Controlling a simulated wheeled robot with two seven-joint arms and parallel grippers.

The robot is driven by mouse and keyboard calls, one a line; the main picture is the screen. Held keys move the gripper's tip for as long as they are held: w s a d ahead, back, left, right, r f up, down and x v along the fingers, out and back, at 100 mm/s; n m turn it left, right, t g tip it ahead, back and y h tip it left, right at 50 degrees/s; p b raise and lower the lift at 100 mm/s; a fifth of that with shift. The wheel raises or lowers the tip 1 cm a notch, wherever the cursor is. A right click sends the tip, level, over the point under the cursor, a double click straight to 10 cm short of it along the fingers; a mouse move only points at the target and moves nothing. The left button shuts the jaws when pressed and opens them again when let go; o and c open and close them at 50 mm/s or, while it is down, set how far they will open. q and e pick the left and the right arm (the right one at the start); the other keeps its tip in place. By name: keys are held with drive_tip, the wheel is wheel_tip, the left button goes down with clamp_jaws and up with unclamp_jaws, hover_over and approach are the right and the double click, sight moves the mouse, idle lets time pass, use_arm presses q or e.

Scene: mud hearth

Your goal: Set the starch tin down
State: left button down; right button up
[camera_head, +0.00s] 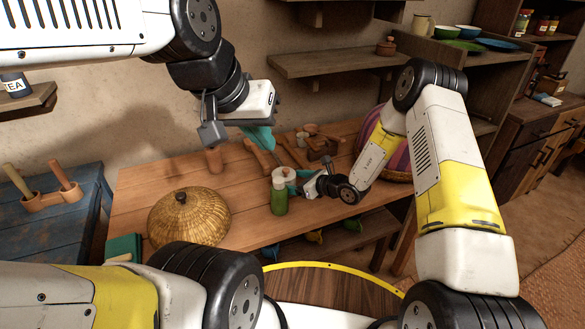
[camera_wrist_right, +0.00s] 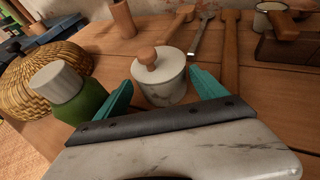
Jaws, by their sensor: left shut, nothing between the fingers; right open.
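A white marbled lidded pot with a round wooden knob (camera_wrist_right: 160,80), which I take to be the starch tin, stands upright on the wooden table (camera_head: 150,190). My right gripper (camera_wrist_right: 163,88) is open, with one teal finger on either side of the pot; I cannot tell whether they touch it. In the head view the pot (camera_head: 284,171) is small and partly hidden by the right gripper (camera_head: 292,181). My left gripper (camera_head: 266,145) is shut and empty above the back of the table.
A green jar with a pale lid (camera_wrist_right: 75,92) stands close left of the right gripper. A woven dome (camera_head: 188,218) sits at the table's left. Wooden tools (camera_wrist_right: 231,55) and a wooden block (camera_wrist_right: 290,48) lie behind and to the right. Clear tabletop lies between dome and jar.

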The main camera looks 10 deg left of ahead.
drive_tip(key=x, duration=0.4)
drive_tip(key=shift+w+f, duration=0.1)
drive_tip(key=c, duration=1.3)
drive_tip(key=shift+c, duration=0.6)
